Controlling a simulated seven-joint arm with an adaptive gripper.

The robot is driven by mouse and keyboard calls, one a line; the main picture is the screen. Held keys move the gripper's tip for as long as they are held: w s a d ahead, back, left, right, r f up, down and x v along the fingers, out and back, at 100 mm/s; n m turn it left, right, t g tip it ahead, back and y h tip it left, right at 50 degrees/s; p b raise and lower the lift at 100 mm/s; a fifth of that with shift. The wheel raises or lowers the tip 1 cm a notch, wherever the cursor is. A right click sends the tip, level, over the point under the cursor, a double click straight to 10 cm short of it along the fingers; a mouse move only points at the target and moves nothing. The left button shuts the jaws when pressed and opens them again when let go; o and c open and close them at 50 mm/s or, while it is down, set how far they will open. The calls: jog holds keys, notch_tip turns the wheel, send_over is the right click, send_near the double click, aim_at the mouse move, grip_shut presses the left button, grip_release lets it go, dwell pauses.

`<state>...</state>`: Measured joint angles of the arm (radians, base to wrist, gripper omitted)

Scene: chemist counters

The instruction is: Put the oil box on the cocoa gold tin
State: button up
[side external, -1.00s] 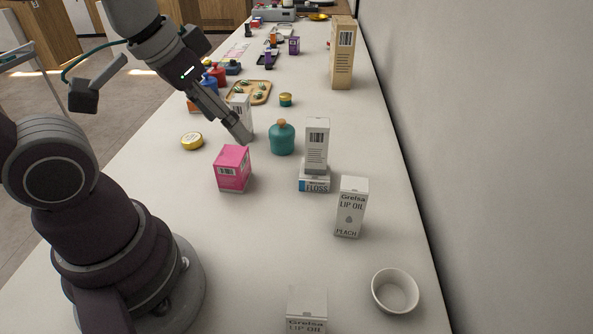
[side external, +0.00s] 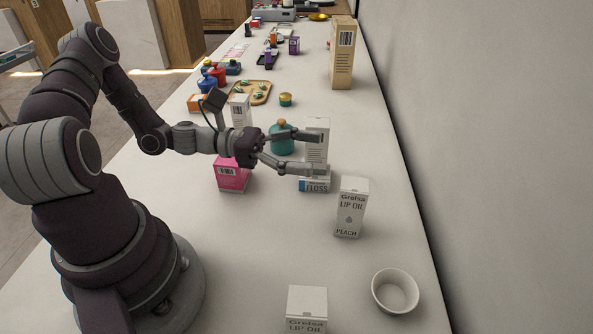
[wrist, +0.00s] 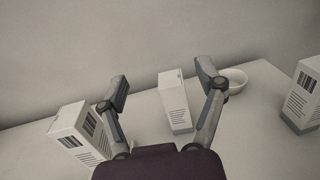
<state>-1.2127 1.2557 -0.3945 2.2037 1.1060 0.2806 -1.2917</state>
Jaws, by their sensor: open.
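A white Gretsa lip oil box marked peach (side external: 351,208) stands upright right of the middle of the counter. A second lip oil box (side external: 306,308) stands at the near edge of the side view. My gripper (side external: 319,154) is open and empty, left of and above the peach box. In the wrist view a white box, seemingly the peach one (wrist: 175,103), shows between the spread fingers, apart from them. The gold-lidded tin seen earlier left of the pink box is now hidden behind my arm.
A pink box (side external: 232,177), teal jar (side external: 281,145) and white bowl (side external: 395,291) stand near. The wall bounds the right.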

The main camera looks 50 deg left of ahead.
notch_tip(320, 180, down, 6)
jog(key=shift+d+r, duration=0.1)
jog(key=shift+r, duration=0.05)
jog(key=x, duration=0.7)
jog(key=shift+w+d+r, duration=0.1)
jog(key=shift+w+d, duration=0.05)
jog(key=shift+d, duration=0.05)
grip_shut()
notch_tip(320, 180, up, 10)
jog(key=shift+a+f, duration=0.1)
jog(key=shift+a, duration=0.05)
jog(key=a+r+n+t+y, duration=0.6)
jog(key=a+r+n+y, duration=0.15)
jog(key=a+y, duration=0.2)
jog(key=m+g+h, duration=0.6)
jog(key=m+h, duration=0.2)
jog(key=h, duration=0.2)
send_over(355, 184)
jog(key=shift+n+y, duration=0.25)
notch_tip(355, 184, down, 7)
jog(key=shift+f, duration=0.15)
